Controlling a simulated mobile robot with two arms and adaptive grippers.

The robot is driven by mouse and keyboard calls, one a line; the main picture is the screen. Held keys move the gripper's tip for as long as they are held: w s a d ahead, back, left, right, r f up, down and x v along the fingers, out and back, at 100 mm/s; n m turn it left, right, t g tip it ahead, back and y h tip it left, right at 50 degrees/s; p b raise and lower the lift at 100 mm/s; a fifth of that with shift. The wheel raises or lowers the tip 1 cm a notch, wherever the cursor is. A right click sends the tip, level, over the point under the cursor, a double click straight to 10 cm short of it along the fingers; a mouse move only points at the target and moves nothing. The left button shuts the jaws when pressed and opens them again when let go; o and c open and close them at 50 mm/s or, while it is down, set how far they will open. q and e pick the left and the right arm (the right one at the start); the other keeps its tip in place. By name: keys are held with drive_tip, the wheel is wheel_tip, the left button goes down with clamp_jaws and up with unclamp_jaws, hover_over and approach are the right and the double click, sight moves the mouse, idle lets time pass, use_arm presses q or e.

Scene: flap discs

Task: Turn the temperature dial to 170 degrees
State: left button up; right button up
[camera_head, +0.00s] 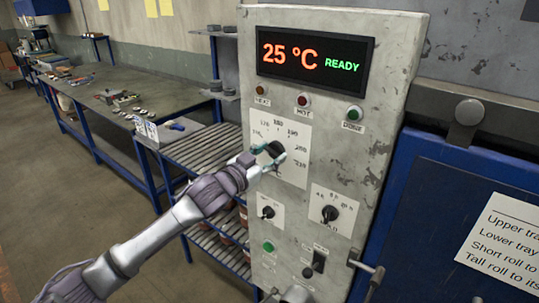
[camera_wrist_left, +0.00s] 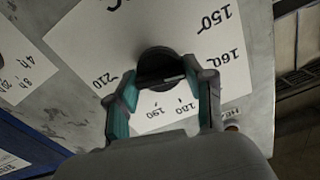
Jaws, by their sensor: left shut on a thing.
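The temperature dial (camera_head: 273,149) is a black round knob on a white scale plate (camera_head: 294,172) on the grey control panel. My left gripper (camera_head: 268,155) is at this dial, with its fingers on either side. In the left wrist view the dial (camera_wrist_left: 158,62) sits between the teal fingers of the left gripper (camera_wrist_left: 164,92), which are shut on it. Scale marks such as 150, 160, 180, 190 and 210 show around it there. The fingers partly cover the dial, and its pointer setting cannot be read. My right gripper is not in view.
The display (camera_head: 314,54) reads 25 °C and READY. Two smaller knobs, one at the lower left (camera_head: 267,212) and one at the lower right (camera_head: 329,213), sit below the dial. A blue door (camera_head: 450,190) is at right. Wire shelves (camera_head: 200,150) and a workbench (camera_head: 140,85) stand at left.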

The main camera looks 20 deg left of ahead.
use_arm(q)
drive_tip(key=m, duration=0.4)
drive_tip(key=shift+m, duration=2.2)
drive_tip(key=o, duration=1.2)
drive_tip(key=shift+c, duration=0.2)
drive_tip(key=shift+s+a+f, duration=0.1)
drive_tip(key=shift+s+a, duration=0.1)
drive_tip(key=shift+s, duration=0.3)
drive_tip(key=v, duration=1.1)
